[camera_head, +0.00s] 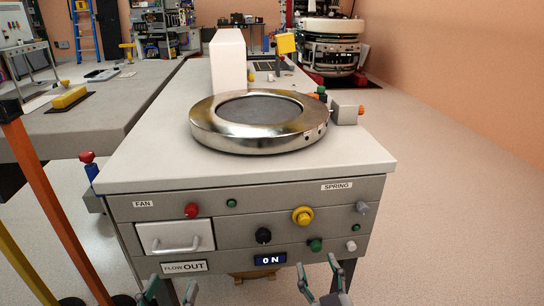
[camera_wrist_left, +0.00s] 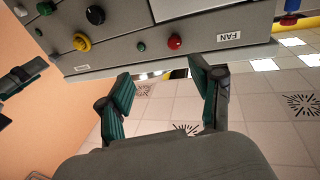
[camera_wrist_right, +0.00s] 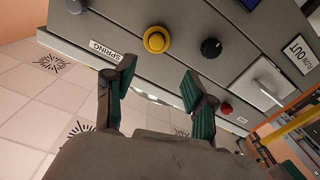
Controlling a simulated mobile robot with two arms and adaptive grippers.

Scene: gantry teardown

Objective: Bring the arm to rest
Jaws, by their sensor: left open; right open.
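My left gripper (camera_head: 168,290) is at the bottom edge of the head view, low in front of the bench. Its two green-padded fingers stand apart and empty in the left wrist view (camera_wrist_left: 160,100). My right gripper (camera_head: 325,278) is also at the bottom of the head view, below the bench's front panel. Its fingers are apart and empty in the right wrist view (camera_wrist_right: 150,95). Neither gripper appears to touch the grey bench (camera_head: 160,155). Most of both arms is out of view.
The bench front has a red knob (camera_head: 191,211), a yellow button (camera_head: 302,215), a black knob (camera_head: 263,235), a white drawer (camera_head: 175,237) and a display (camera_head: 269,259). A round metal ring (camera_head: 258,142) sits on top. Orange and yellow posts (camera_head: 55,205) stand at left. Open floor (camera_head: 460,210) lies right.

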